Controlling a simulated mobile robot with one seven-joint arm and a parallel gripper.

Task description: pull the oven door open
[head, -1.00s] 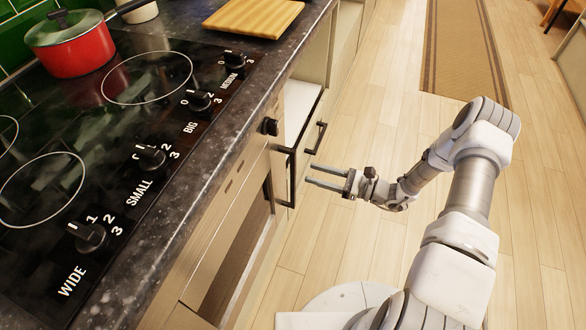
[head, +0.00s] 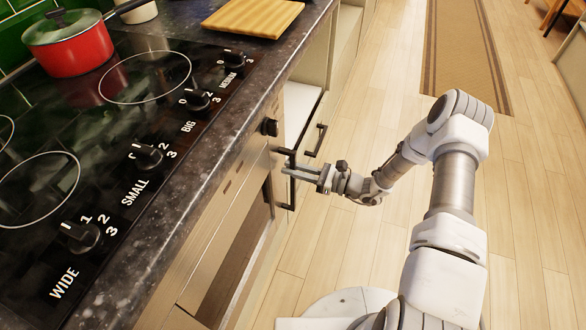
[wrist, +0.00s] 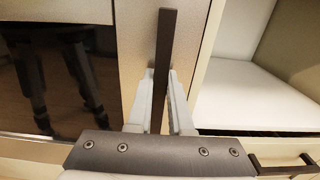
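The oven door, with beige framing and a dark glass panel (head: 236,262), is on the cabinet front below the hob and looks shut. Its dark upright bar handle (head: 291,194) is at the door's right side. In the wrist view the handle (wrist: 166,50) stands upright in the middle, with the dark glass (wrist: 60,80) to its left. My gripper (head: 284,171) is at the handle, with one finger on each side of it. The fingers (wrist: 161,85) look open around the bar; contact is hard to tell. The lower part of the handle is hidden behind my gripper in the wrist view.
An open drawer or compartment with a pale interior (head: 301,102) and a dark handle (head: 316,141) is just right of the oven. The hob with a red pot (head: 70,50) and a board (head: 253,16) are above. Wooden floor (head: 380,120) is clear on the right.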

